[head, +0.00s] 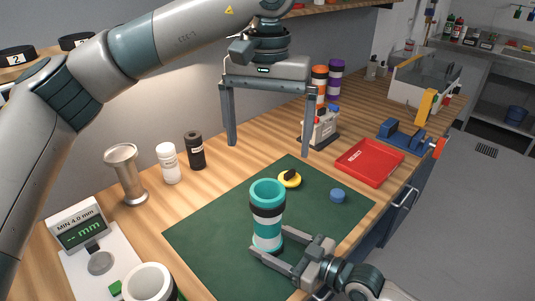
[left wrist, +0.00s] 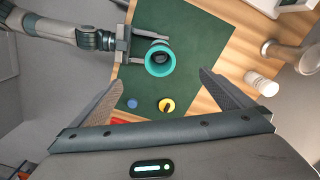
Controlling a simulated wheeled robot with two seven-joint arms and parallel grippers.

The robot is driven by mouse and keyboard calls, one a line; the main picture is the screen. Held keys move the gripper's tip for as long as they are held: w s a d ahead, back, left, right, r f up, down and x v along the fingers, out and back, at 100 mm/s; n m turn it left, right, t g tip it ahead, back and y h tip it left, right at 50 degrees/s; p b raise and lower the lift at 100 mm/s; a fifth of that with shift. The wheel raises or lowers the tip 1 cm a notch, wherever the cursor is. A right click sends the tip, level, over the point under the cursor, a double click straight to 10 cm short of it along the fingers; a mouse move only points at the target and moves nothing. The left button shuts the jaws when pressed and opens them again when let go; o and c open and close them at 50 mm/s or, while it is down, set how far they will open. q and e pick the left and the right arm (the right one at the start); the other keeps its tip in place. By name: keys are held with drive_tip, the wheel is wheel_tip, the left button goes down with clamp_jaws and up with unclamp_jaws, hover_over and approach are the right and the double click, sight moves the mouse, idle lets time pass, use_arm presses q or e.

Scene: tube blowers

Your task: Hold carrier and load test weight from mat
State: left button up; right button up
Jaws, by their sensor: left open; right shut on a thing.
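The carrier (head: 267,214), a teal tube with black and white bands, stands upright on the green mat (head: 205,240). My right gripper (head: 268,242) is shut on its lower part. The left wrist view looks down on the carrier's open teal rim (left wrist: 150,66); the inside looks dark. A yellow disc with a black knob (head: 289,179) and a plain blue disc (head: 337,195) lie on the mat behind and right of the carrier; I cannot tell which is the test weight. My left gripper (head: 268,148) is open and empty, fingers pointing down, high above the table.
A red tray (head: 368,163) and a blue clamp-like device (head: 403,136) stand at the right. A metal cup (head: 124,172), white bottle (head: 168,163) and black bottle (head: 195,150) stand left of the mat. A gauge (head: 85,235) and white cup (head: 148,284) are at front left.

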use_arm(q)
drive_tip(key=shift+r, duration=0.9)
use_arm(e)
drive_tip(key=o, duration=1.3)
drive_tip(key=shift+v, duration=6)
